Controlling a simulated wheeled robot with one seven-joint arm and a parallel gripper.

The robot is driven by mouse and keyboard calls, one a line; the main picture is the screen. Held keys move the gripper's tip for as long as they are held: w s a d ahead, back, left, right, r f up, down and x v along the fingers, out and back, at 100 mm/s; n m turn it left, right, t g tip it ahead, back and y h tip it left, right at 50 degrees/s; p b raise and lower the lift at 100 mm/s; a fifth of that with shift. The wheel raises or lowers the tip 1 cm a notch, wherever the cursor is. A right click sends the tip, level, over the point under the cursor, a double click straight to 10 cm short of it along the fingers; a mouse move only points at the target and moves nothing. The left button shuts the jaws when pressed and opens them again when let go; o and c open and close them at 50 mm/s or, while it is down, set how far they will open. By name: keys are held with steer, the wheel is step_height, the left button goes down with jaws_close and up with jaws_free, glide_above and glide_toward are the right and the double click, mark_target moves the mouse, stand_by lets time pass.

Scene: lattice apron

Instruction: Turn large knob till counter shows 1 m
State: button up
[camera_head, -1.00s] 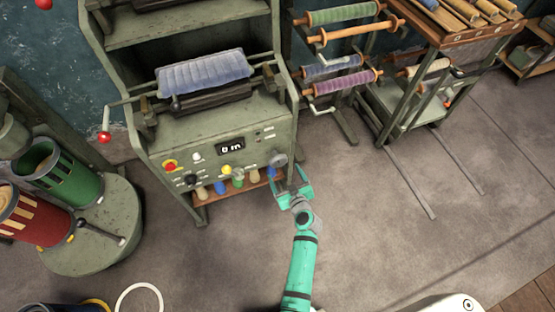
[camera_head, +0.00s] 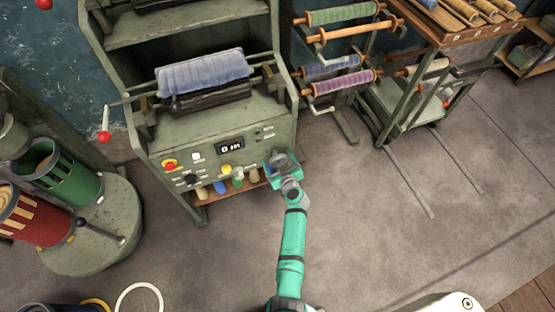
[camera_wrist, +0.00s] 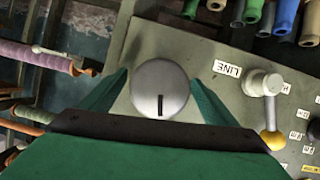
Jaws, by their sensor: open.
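The large grey knob (camera_wrist: 160,91) with a dark pointer mark fills the middle of the wrist view. My gripper (camera_wrist: 158,95) is open, with one teal finger on each side of the knob; I cannot tell whether they touch it. In the head view my gripper (camera_head: 280,168) is at the right end of the machine's front panel and partly covers the knob (camera_head: 280,159). The counter (camera_head: 230,147) on that panel reads 0 m.
Beside the large knob is a smaller lever switch (camera_wrist: 264,84) with a yellow tip, near a LINE label (camera_wrist: 227,69). A spool rack (camera_head: 340,82) stands to the right. The floor in front is clear.

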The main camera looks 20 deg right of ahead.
steer(key=c, duration=1.1)
steer(key=shift+o, duration=0.2)
steer(key=m+y, duration=0.3)
steer(key=m, duration=0.1)
steer(key=shift+m, duration=0.4)
steer(key=m+y, duration=0.2)
steer(key=shift+a+r+m+t, duration=0.1)
steer(key=shift+m+t, duration=0.2)
steer(key=shift+m+t+y, duration=0.4)
steer(key=shift+m+y, duration=0.4)
steer(key=shift+m, duration=0.7)
